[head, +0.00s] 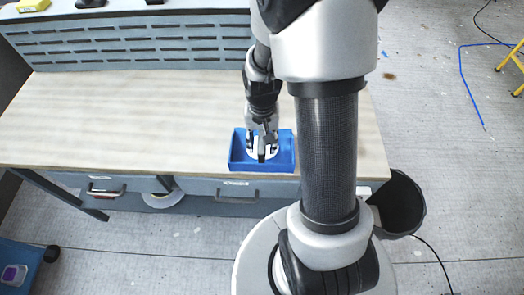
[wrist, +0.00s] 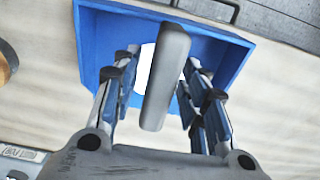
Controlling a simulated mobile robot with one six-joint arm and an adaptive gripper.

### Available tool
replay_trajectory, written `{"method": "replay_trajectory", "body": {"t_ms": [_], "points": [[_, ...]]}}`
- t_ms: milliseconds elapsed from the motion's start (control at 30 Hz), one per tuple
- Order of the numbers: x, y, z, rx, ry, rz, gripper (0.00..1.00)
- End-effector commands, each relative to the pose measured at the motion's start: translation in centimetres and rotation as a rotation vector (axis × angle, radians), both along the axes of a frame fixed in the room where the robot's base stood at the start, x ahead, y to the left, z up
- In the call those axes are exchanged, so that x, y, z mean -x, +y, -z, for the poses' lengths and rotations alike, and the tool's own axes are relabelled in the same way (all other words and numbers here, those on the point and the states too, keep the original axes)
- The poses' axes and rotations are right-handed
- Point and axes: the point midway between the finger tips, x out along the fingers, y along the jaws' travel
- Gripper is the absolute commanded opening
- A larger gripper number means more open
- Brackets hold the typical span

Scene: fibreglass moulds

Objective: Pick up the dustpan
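A thing with a long grey handle (wrist: 166,75) and a white part (wrist: 146,68) below it lies in an open blue tray (wrist: 92,48). It looks like the dustpan, but most of its shape is hidden by the handle and my fingers. In the head view the blue tray (head: 283,167) sits at the front edge of the workbench, with the white part partly showing inside. My gripper (wrist: 160,70) is open over the tray, one finger on each side of the handle. Gaps show between the handle and the fingers. In the head view my gripper (head: 262,142) points down into the tray.
The wooden workbench top (head: 140,110) is mostly clear left of the tray. A slotted blue back panel (head: 130,45) stands along its rear, with small items on top. Drawers are under the front edge. A black bin (head: 400,205) stands on the floor at the right.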

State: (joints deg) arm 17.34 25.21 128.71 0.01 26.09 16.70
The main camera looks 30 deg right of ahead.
Motion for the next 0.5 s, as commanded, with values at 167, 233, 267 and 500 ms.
{"method": "replay_trajectory", "body": {"t_ms": [167,233,267,500], "points": [[0.00,0.00,-0.02,0.000,0.000,0.000,0.26],[0.00,0.00,-0.02,0.000,0.000,0.000,0.21],[-0.01,-0.01,-0.02,0.000,0.000,0.000,0.19],[-0.01,0.00,-0.02,0.000,0.000,0.000,0.03]]}}
